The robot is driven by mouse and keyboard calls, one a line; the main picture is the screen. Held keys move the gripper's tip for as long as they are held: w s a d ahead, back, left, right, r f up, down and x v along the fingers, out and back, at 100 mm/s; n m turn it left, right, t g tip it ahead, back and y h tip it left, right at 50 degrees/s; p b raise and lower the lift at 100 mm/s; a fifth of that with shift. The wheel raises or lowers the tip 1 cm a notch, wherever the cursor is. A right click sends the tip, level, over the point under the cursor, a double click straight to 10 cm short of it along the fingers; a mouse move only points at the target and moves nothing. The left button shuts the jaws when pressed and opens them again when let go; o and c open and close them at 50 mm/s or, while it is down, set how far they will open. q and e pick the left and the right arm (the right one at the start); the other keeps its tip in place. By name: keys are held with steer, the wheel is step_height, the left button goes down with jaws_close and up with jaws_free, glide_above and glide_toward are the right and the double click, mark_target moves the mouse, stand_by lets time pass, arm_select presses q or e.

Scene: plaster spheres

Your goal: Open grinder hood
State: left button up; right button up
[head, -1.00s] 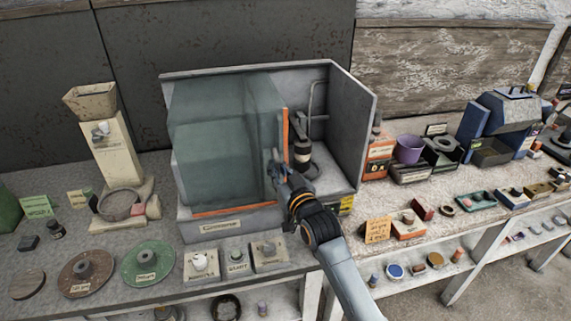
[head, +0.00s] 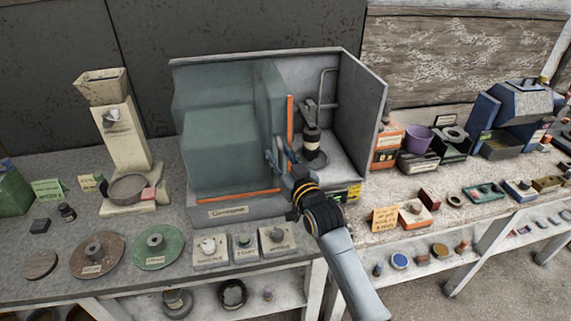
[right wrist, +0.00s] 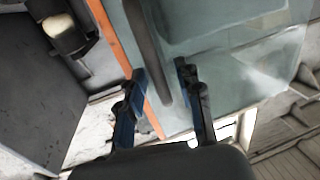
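The grinder (head: 368,110) is a grey box on the bench. Its hood (head: 232,150) is clear greenish glass with orange edge strips and covers the left and middle part of the box. The right part of the box is uncovered, showing a black and metal tool inside. My right gripper (head: 280,158) is at the hood's right front edge. In the right wrist view, the dark handle bar (right wrist: 150,50) of the hood runs between the two fingers of my right gripper (right wrist: 163,85). Gaps show beside the bar, so the fingers look open around it. My left gripper is not in view.
Three small labelled control blocks (head: 244,247) stand in front of the grinder. A cream stand with a hopper (head: 122,135) and two discs are to the left. An orange sign (head: 384,219), a purple pot (head: 418,140) and a blue machine (head: 520,108) are to the right.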

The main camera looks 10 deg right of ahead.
steer(key=v, duration=1.2)
steer(key=s+d+f+g+h, duration=0.2)
steer(key=s+d+f+g, duration=0.2)
steer(key=s+f+g, duration=0.7)
steer(key=s+d+f+g+h, duration=0.15)
steer(key=s+f, duration=0.25)
steer(key=s, duration=0.5)
steer(key=s+d+f+g, duration=0.2)
steer(key=s+f, duration=0.3)
steer(key=s, duration=0.5)
step_height(320, 180, down, 28)
steer(key=s+b, duration=0.2)
steer(key=s+d+f+g+b, duration=0.1)
steer(key=s+d+f+g, duration=0.1)
steer(key=s+f, duration=1.4)
steer(key=shift+d+f, duration=0.4)
steer(key=shift+f, duration=0.3)
